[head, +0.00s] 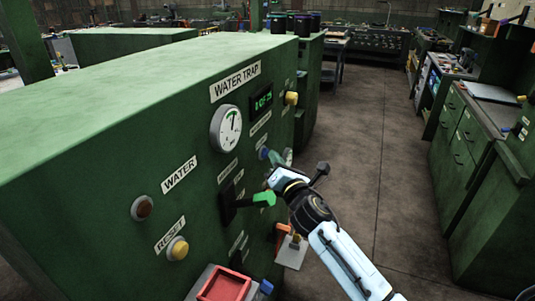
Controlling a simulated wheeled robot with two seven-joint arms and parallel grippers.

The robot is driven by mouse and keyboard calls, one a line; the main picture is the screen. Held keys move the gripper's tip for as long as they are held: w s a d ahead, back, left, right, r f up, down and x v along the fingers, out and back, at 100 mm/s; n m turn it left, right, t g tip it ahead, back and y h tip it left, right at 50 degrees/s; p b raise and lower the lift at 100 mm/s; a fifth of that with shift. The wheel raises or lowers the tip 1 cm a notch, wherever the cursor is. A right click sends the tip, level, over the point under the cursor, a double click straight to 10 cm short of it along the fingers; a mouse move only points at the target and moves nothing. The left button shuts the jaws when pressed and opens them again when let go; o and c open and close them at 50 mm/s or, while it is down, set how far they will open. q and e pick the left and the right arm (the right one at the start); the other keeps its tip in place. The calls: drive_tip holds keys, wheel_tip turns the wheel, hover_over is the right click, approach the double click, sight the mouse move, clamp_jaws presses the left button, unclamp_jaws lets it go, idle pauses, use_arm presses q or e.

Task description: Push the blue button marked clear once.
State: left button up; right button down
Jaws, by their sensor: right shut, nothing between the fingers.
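A blue round part (263,153) sits on the front face of the green machine (120,205), below and right of the dial. It looks like the blue button, but the small labels near it are too small to read, so I cannot make out "clear". My right gripper (273,178) is shut and empty, just below and right of the blue part, close to the panel. I cannot tell whether it touches anything. My left gripper is not in view.
A green-handled lever (263,199) juts out just below my right gripper. A black-knobbed handle (322,168) stands to its right. A yellow button (178,249) labelled RESET and a red tray (224,285) are lower left. The floor (370,130) to the right is clear.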

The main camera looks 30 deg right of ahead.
drive_tip(key=shift+s+d, duration=0.4)
drive_tip(key=shift+s, duration=0.1)
drive_tip(key=s+d+p, duration=0.1)
drive_tip(key=s+d, duration=0.2)
drive_tip(key=shift+s+d, duration=0.15)
drive_tip(key=shift+s, duration=0.25)
idle(0.7)
